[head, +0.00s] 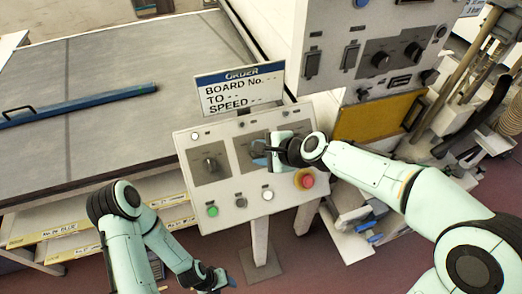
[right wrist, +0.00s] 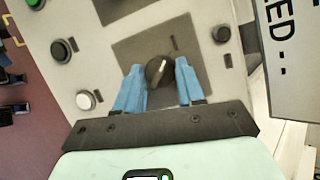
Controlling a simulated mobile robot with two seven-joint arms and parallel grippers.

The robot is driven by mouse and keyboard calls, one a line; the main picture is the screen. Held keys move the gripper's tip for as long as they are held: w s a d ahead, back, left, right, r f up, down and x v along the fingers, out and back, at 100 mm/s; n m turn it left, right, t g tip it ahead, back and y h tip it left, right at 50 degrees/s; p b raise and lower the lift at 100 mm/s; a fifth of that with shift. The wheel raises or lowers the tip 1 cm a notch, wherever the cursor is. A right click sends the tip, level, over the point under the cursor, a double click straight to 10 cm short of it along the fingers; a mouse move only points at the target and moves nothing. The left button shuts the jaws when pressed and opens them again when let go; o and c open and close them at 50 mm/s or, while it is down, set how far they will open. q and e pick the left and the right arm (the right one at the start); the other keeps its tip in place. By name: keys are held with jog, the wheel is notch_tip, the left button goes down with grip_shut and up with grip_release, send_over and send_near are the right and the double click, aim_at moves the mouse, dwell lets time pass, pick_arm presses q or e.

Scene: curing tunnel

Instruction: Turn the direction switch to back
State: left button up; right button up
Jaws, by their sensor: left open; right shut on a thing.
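The slanted grey control panel (head: 226,190) stands at the middle of the head view. In the right wrist view, a black rotary switch (right wrist: 159,71) sits on a dark square plate, its pale pointer line tilted. My right gripper (right wrist: 160,84) has its blue fingers on either side of this knob and is shut on it. In the head view my right gripper (head: 259,154) covers this knob. A second black knob (head: 210,164) on the panel's left is uncovered. I cannot read which one is labelled direction. My left gripper (head: 230,282) is open, low and apart from the panel.
A green button (head: 212,211), a white button (head: 268,195) and a red mushroom button (head: 307,180) line the panel's lower edge. A sign (head: 240,90) stands behind the panel. A wide conveyor bed (head: 100,110) with a blue bar (head: 80,105) lies left.

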jog(key=o, duration=1)
jog(key=shift+s+d+r, duration=0.2)
jog(key=shift+r, duration=0.1)
jog(key=v, duration=1.2)
jog(key=shift+s+d, duration=0.2)
jog(key=shift+s, duration=0.05)
